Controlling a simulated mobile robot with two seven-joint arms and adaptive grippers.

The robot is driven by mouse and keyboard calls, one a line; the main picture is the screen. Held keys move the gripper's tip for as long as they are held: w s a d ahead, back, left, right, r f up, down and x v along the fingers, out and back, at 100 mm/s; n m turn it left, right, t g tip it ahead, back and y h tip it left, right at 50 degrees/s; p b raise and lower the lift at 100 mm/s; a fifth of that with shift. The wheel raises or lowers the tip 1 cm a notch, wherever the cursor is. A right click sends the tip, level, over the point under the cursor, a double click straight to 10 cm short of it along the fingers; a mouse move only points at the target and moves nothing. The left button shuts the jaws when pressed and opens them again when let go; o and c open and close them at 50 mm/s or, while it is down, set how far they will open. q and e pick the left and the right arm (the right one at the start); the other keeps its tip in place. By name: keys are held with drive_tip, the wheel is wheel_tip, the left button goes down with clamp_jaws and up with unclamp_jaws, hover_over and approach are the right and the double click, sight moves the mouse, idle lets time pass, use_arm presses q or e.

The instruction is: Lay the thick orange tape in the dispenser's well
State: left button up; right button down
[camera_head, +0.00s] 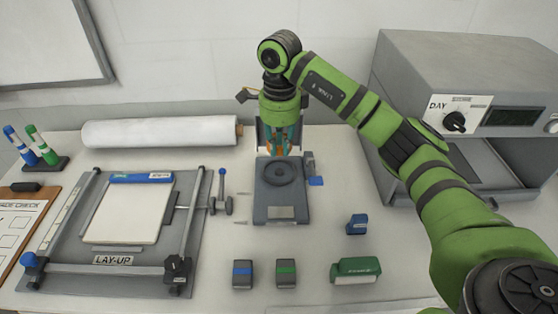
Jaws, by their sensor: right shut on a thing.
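The grey device (260,200) with a round dark recess (280,174) in its top looks like the dispenser and its well. It stands at the middle of the table with a pale label plate on its front. My right gripper (282,149) points down over the back of this device, behind the recess. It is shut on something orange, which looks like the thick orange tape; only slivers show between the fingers. Whether it touches the device I cannot tell. My left gripper is not in view.
A lay-up board (190,262) and a white roll (160,132) lie left. A grey oven-like box (470,75) stands right.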

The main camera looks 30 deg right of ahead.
sight(280, 181)
drive_tip(key=f+p, duration=0.1)
drive_tip(key=f, duration=0.3)
drive_tip(key=shift+s, duration=0.2)
drive_tip(key=shift+f+p, duration=0.35)
drive_tip(key=shift+f, duration=0.3)
wheel_tip(280, 181, down, 2)
drive_tip(key=shift+f+p, duration=0.2)
drive_tip(key=shift+p, duration=0.25)
drive_tip(key=shift+w+f, duration=0.1)
drive_tip(key=shift+f, duration=0.2)
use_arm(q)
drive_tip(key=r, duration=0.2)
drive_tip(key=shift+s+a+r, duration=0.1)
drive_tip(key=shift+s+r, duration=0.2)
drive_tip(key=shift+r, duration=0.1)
use_arm(e)
drive_tip(key=shift+f, duration=0.1)
drive_tip(key=c, duration=1.4)
unclamp_jaws()
drive_tip(key=shift+o, duration=1.1)
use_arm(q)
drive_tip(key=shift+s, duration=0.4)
